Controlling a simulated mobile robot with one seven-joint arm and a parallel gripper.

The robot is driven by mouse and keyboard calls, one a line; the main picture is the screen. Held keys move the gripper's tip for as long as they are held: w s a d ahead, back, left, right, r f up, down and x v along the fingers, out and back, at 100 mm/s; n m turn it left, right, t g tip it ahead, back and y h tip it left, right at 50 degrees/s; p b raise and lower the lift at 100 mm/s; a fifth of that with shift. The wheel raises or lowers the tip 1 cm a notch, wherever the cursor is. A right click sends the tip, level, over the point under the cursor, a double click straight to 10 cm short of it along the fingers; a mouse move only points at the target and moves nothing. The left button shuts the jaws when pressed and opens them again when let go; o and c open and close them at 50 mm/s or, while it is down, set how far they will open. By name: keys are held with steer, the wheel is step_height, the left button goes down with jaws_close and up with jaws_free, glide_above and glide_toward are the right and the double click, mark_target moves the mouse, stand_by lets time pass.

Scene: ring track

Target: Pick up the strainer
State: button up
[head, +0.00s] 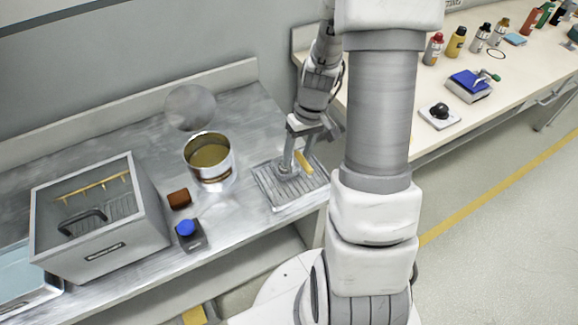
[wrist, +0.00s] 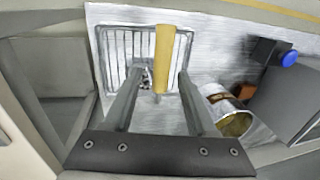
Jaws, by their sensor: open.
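A yellow handle (head: 304,162), apparently the strainer's, stands over a slatted metal rack (head: 268,191) on the steel counter. In the wrist view the yellow handle (wrist: 163,48) shows between my two fingers, with a gap on each side. A small grey metal part shows beside its lower end; I cannot make out the strainer's mesh. My gripper (head: 292,168) points down over the rack and is open; it also shows in the wrist view (wrist: 164,76). Whether the fingers touch the handle is not clear.
An open metal can (head: 222,172) of brownish liquid stands left of the rack. A grey round disc (head: 190,107), a brown block (head: 179,199), a blue-knobbed block (head: 190,237) and a grey tank (head: 104,247) are further left. Bottles stand on the pale bench (head: 480,65) at right.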

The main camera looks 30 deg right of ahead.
steer(key=shift+c, duration=0.2)
jaws_close()
stand_by(1.1)
